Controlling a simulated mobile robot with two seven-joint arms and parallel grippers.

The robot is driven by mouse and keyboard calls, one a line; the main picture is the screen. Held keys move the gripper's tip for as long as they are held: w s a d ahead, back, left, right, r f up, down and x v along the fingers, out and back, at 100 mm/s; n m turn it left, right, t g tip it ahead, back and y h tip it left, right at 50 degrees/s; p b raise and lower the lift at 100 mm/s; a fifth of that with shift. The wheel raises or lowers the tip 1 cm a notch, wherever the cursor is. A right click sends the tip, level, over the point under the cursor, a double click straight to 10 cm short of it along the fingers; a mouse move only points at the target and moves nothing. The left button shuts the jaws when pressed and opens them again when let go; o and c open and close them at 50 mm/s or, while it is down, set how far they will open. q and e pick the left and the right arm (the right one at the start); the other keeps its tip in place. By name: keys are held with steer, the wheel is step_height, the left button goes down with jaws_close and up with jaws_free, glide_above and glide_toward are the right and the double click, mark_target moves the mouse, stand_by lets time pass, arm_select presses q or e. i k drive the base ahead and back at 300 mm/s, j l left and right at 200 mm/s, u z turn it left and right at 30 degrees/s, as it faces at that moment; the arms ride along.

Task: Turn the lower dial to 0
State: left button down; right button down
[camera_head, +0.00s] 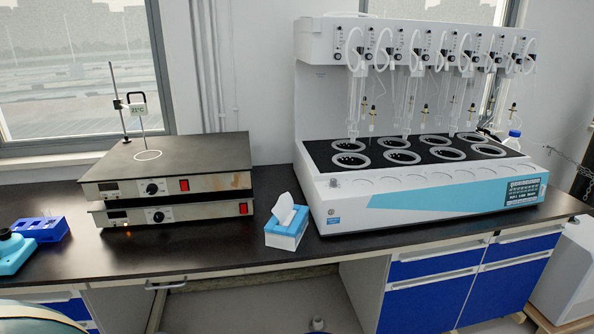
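Two flat heating units are stacked on the black bench at the left. The upper unit (115,186) has a black dial (151,188) and a red switch on its front. The lower unit (190,212) has its own black dial (158,216) and a red switch (243,208). The lower dial sits just below and slightly right of the upper one. Its pointer and scale are too small to read. Neither of my grippers is in view, and nothing covers the dials.
A tissue box (285,234) stands right of the units. The large white multi distiller (330,190) fills the right of the bench. A blue rack (40,229) and a teal device (14,252) are at the left. Bare bench top (150,255) lies before the units.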

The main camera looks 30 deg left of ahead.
mark_target(158, 217)
steer(key=u, duration=1.85)
steer(key=z, duration=0.1)
